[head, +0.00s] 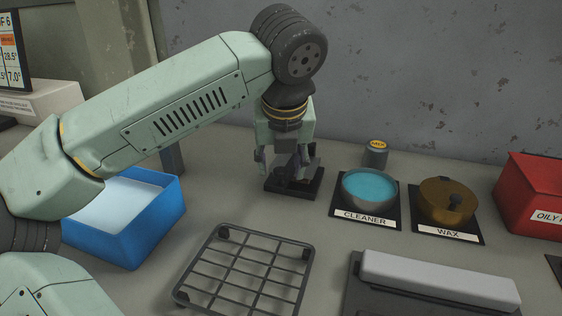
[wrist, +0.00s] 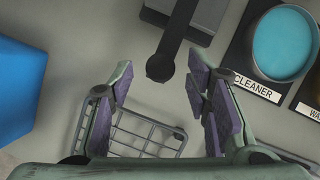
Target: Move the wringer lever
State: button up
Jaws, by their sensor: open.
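The wringer (head: 293,187) is a small device on a dark base near the back wall, partly hidden by my gripper (head: 284,160) in the head view. In the wrist view, the grey wringer body (wrist: 210,14) is at the top. Its dark lever (wrist: 177,40) points down the picture and ends in a rounded knob. My gripper (wrist: 160,78) is open and empty, with its purple-padded fingers apart on either side of the knob end. I cannot tell the height gap between the fingers and the lever.
A blue bin (head: 130,225) stands left, a wire rack (head: 248,268) in front. A cleaner dish (head: 369,189), a wax pot (head: 446,203) and a red box (head: 530,190) stand right. A small capped jar (head: 376,154) is behind. A grey pad (head: 440,280) lies front right.

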jog(key=shift+w+f, duration=0.2)
jog(key=shift+f, duration=0.25)
grip_shut()
dwell(0.3)
dwell(0.3)
